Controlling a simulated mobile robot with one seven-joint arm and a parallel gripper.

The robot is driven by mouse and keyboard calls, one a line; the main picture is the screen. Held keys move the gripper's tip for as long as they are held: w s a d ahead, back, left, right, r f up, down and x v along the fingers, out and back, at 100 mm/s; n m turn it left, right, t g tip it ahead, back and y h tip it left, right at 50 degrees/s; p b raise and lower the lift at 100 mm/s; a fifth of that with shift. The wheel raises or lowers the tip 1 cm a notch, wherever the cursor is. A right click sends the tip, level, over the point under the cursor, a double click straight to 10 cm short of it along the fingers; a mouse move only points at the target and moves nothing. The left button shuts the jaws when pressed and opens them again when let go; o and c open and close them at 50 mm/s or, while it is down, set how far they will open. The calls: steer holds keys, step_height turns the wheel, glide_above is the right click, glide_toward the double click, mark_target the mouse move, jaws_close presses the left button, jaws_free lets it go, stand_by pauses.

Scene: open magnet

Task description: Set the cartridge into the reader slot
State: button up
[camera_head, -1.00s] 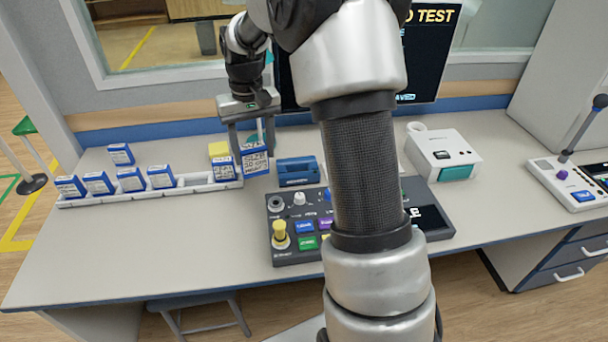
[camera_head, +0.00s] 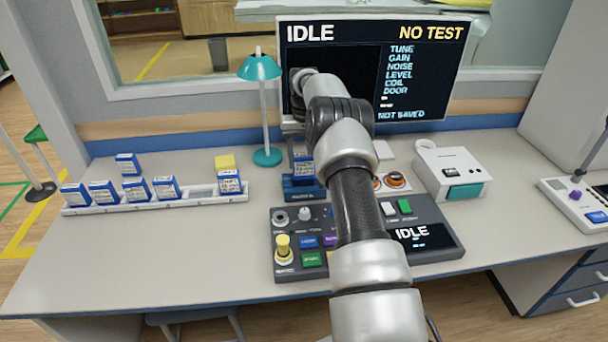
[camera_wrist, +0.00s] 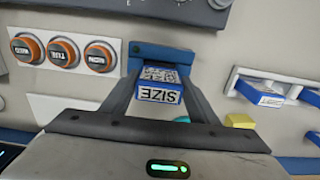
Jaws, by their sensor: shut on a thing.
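My gripper (camera_head: 302,152) is shut on a blue cartridge with a white printed label (camera_head: 303,169). The arm partly hides the gripper in the head view. The cartridge is at the blue reader (camera_head: 302,190), just above or at its top; I cannot tell whether it has entered the slot. In the wrist view the cartridge (camera_wrist: 160,94) sits between my two fingers (camera_wrist: 160,84), its "SIZE" label showing, with the blue reader (camera_wrist: 165,53) directly beyond it. The slot opening is hidden.
A white rack (camera_head: 100,209) with several cartridges stands to the left, with a yellow block (camera_head: 225,162) behind. A teal lamp (camera_head: 264,110) stands close left of the gripper. A control panel (camera_head: 430,240) lies in front, a white box (camera_head: 452,172) to the right.

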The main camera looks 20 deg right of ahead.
mark_target(304, 171)
steer(key=shift+f, duration=2.5)
steer(key=shift+f, duration=0.1)
steer(key=shift+f+b, duration=0.15)
steer(key=shift+b, duration=0.15)
steer(key=o, duration=1.1)
